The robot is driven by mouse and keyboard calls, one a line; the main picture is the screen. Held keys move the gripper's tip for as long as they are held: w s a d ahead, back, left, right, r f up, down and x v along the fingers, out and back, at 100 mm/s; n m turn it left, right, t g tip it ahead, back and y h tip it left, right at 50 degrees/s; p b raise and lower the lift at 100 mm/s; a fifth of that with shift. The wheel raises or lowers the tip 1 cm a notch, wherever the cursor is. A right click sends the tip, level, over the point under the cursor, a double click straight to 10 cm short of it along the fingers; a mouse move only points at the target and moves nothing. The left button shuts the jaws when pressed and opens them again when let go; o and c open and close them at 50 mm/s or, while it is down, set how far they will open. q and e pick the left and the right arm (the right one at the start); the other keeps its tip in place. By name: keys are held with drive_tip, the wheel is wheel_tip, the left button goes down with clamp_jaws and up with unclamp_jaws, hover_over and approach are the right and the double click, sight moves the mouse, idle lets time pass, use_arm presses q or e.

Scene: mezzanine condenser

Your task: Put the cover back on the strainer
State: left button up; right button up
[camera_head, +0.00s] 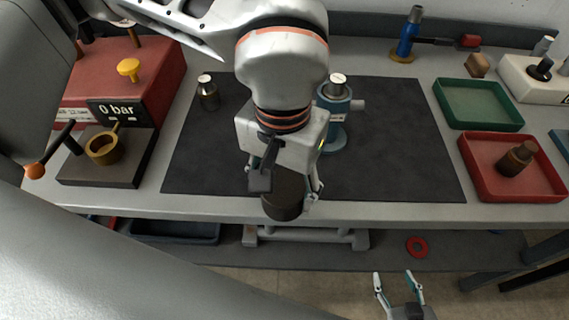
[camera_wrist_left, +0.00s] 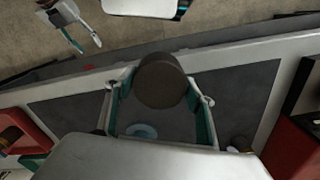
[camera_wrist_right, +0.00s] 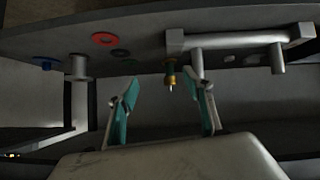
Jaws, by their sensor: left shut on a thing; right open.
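The blue-grey strainer body (camera_head: 334,138) stands upright on the dark mat (camera_head: 400,150), with a side port and a pale round top; my left arm partly hides it. My left gripper (camera_head: 287,192) is shut on a dark brown cylinder, likely the cover (camera_head: 283,200), over the mat's front edge, in front of the strainer and apart from it. The left wrist view shows the cylinder's flat round face (camera_wrist_left: 161,80) between the fingers. My right gripper (camera_head: 394,275) is open and empty, low in front of the bench; its parted fingers show in the right wrist view (camera_wrist_right: 163,85).
A small dark bottle (camera_head: 208,92) stands on the mat. At right are a green tray (camera_head: 442,103) and a red tray (camera_head: 470,160) holding a brown cylinder (camera_head: 517,158). A red pressure unit (camera_head: 165,70) stands left. A red ring (camera_head: 417,246) lies on the lower shelf.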

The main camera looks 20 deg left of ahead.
use_arm(q)
drive_tip(key=shift+s+d, duration=0.15)
drive_tip(key=shift+s, duration=0.5)
